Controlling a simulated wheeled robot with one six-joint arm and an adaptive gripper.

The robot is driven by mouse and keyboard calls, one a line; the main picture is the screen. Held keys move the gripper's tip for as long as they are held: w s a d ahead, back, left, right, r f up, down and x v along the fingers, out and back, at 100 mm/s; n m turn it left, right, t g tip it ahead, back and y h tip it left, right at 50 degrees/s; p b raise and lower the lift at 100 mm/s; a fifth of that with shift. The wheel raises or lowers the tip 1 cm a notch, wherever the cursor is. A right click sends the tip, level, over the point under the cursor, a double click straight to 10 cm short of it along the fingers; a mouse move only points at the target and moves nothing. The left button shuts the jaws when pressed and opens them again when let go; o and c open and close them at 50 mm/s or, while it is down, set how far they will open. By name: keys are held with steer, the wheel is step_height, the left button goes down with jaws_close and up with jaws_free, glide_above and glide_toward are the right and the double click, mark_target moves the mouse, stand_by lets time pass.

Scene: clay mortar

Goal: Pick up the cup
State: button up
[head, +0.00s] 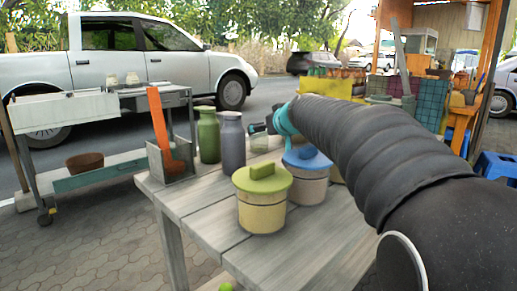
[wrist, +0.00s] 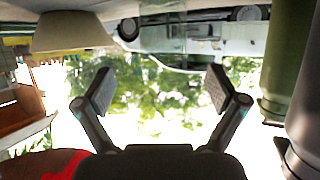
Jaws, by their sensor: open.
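A plain beige cup-like vessel (wrist: 72,32) stands on the table in the upper left of the wrist view, which is upside down. It is clear of my fingers, and part of it is cut off by the picture edge. My gripper (wrist: 160,88) is open and empty, its two pads apart with only greenery and the truck behind. In the head view my gripper (head: 260,130) is small, beside the grey bottle and behind the blue-lidded jar. A small pale object (head: 258,143) shows just under it; I cannot tell whether it is the cup.
A green bottle (head: 208,135) and a grey bottle (head: 232,142) stand left of my gripper. Jars with a yellow-green lid (head: 263,206) and a blue lid (head: 308,180) stand nearer. An open holder (head: 172,162) with an orange tool is at the table's left edge.

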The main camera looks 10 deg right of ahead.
steer(key=shift+a+r+p+x, duration=0.15)
steer(key=shift+p+x, duration=0.2)
steer(key=shift+x, duration=1.35)
steer(key=shift+a+r+p+x, duration=0.15)
steer(key=shift+p+x, duration=0.15)
steer(key=shift+x, duration=1.4)
steer(key=shift+w, duration=0.1)
steer(key=c, duration=1.3)
